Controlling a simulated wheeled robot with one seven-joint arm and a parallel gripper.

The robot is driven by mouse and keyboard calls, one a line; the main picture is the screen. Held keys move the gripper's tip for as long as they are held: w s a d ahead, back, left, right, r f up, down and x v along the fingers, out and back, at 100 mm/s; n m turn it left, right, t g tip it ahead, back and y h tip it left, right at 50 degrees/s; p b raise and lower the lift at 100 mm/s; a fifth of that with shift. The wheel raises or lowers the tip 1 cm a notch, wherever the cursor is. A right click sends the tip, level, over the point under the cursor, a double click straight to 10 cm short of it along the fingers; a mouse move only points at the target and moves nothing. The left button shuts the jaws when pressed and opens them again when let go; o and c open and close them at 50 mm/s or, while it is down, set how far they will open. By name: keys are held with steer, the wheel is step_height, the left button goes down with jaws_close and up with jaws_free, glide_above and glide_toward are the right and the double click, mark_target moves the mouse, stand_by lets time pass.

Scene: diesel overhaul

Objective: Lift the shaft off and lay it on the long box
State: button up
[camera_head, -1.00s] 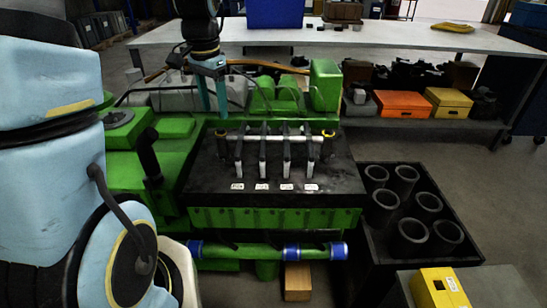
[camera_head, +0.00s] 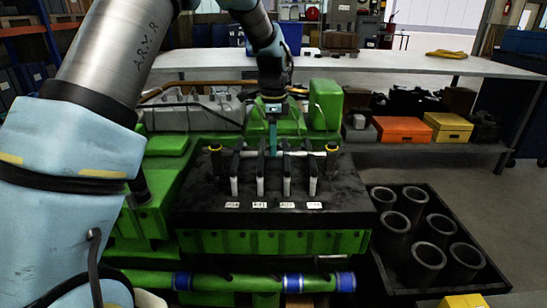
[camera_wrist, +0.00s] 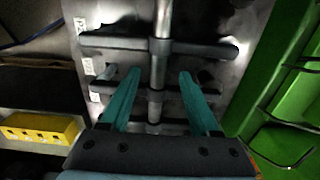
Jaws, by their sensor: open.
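The shaft (camera_head: 300,153) is a pale bar lying level across several rocker arms on the dark top of the green engine. In the wrist view the shaft (camera_wrist: 162,20) runs up the picture and crosses dark arms. My gripper (camera_head: 272,150) is over the middle of the shaft, pointing down. In the wrist view its teal fingers (camera_wrist: 160,75) are apart, one on each side of the shaft, with gaps visible; I cannot tell their exact height. I cannot tell for sure which object is the long box.
A black tray (camera_head: 381,258) with several dark cylinders stands right of the engine. A yellow box (camera_head: 463,301) shows at the bottom edge. A long grey table (camera_head: 400,62) stands behind, with orange (camera_head: 404,131) and yellow (camera_head: 447,126) boxes below. Black-and-yellow posts (camera_head: 332,150) flank the shaft.

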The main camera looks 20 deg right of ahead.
steer(key=shift+s+f+p, duration=0.1)
steer(key=shift+f+p, duration=0.25)
steer(key=shift+f, duration=2)
jaws_close()
steer(key=shift+r, duration=0.1)
